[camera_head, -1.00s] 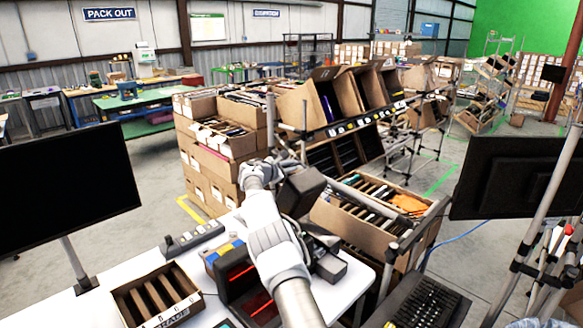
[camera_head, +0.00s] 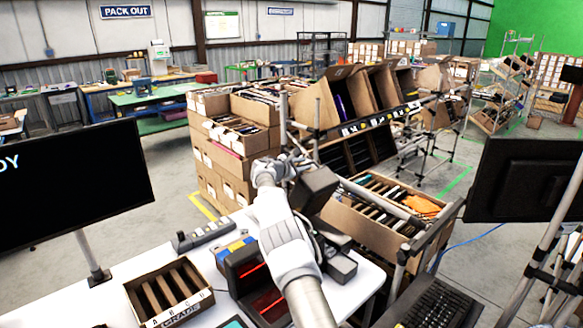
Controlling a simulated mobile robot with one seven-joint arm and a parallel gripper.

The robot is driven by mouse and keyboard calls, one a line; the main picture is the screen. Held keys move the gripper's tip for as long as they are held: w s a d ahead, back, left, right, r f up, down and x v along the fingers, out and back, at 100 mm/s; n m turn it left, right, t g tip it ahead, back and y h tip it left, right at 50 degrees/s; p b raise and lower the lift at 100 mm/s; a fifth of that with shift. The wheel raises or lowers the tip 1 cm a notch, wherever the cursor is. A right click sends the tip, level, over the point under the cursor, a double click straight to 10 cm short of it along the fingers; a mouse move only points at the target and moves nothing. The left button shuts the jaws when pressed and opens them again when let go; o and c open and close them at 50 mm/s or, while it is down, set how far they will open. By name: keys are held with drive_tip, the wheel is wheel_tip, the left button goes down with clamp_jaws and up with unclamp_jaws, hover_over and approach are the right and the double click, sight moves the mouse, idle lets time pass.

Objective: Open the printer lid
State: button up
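A dark, boxy device (camera_head: 338,262) stands on the white table just behind and to the right of my forearm. It may be the printer, but my arm covers much of it and I cannot make out its lid. My pale arm reaches up across the table from the lower middle and bends at the wrist. My gripper (camera_head: 316,188) is a dark block at the arm's end, above and apart from the device in the picture. Its fingers do not show clearly, so I cannot tell whether it is open or whether it holds anything.
A dark unit with red lights (camera_head: 262,278) stands left of my forearm. A divided cardboard tray (camera_head: 170,314) lies farther left on the white table (camera_head: 80,306). Monitors flank the table. A carton of files (camera_head: 375,232) stands tilted behind, and a keyboard (camera_head: 438,302) lies at right.

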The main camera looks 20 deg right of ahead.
drive_tip(key=shift+a+f, duration=0.55)
drive_tip(key=shift+f, duration=0.25)
drive_tip(key=shift+s+a+r+b, duration=0.2)
drive_tip(key=shift+s+a+b, duration=0.15)
drive_tip(key=shift+a, duration=0.2)
drive_tip(key=shift+s+a+r, duration=0.2)
drive_tip(key=shift+s+a, duration=0.15)
drive_tip(key=shift+a, duration=0.05)
drive_tip(key=r+b+v, duration=0.1)
drive_tip(key=b+v, duration=0.3)
drive_tip(key=v, duration=1)
drive_tip(key=shift+s+r, duration=0.25)
drive_tip(key=shift+r, duration=0.15)
drive_tip(key=shift+d, duration=0.1)
